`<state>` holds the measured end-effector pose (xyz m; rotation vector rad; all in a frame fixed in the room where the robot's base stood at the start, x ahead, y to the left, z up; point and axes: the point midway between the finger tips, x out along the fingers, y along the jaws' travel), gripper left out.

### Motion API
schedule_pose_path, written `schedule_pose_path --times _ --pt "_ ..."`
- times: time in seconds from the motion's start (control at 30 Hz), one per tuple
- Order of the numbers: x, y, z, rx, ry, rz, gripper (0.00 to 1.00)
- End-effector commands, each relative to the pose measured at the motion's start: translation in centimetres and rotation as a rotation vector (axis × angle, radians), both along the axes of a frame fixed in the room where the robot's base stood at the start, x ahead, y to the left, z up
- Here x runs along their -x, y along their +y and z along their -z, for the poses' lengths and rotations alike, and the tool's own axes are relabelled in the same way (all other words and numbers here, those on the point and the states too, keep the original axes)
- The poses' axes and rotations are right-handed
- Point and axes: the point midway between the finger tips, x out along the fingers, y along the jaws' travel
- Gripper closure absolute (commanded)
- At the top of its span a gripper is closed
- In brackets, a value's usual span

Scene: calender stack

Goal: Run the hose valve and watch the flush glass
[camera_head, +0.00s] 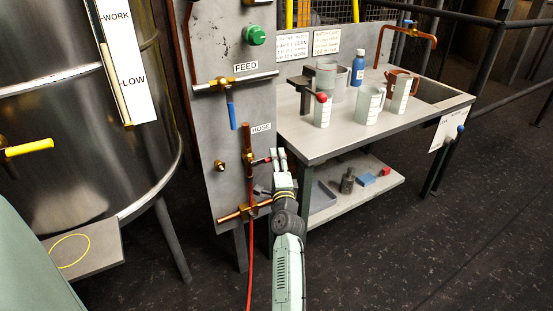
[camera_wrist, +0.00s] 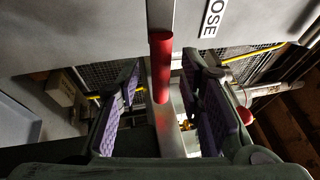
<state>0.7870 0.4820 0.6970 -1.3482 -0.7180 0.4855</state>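The hose valve is on the grey panel (camera_head: 205,120), below the HOSE label (camera_head: 261,128), on a copper pipe (camera_head: 247,137). Its red handle (camera_head: 261,161) points right toward my gripper (camera_head: 278,153). In the wrist view the red handle (camera_wrist: 160,60) lies between the two purple-padded fingers of my gripper (camera_wrist: 163,78), with gaps on both sides. My gripper is open; contact with the handle does not show. A red hose (camera_head: 250,255) hangs below the lower copper fitting (camera_head: 246,211). I cannot tell which vessel is the flush glass.
The FEED valve's blue handle (camera_head: 232,115) hangs above. A steel tank (camera_head: 60,120) with a WORK/LOW gauge (camera_head: 125,65) stands left. The bench (camera_head: 300,140) at right holds several cups and a blue bottle (camera_head: 358,68). The dark floor (camera_head: 400,260) at front right is clear.

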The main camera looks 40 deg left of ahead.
Motion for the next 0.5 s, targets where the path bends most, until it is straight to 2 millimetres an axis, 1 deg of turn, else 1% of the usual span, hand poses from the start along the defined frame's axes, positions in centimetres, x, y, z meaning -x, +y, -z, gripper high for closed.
schedule_pose_path --times 0.13,0.43,0.5 --pt "-0.77 0.71 -0.23 0.001 -0.002 0.001 0.66" --pt "-0.88 0.83 -0.28 0.002 -0.002 0.002 0.66" --pt "-0.86 0.83 -0.28 0.002 -0.002 0.002 0.71"
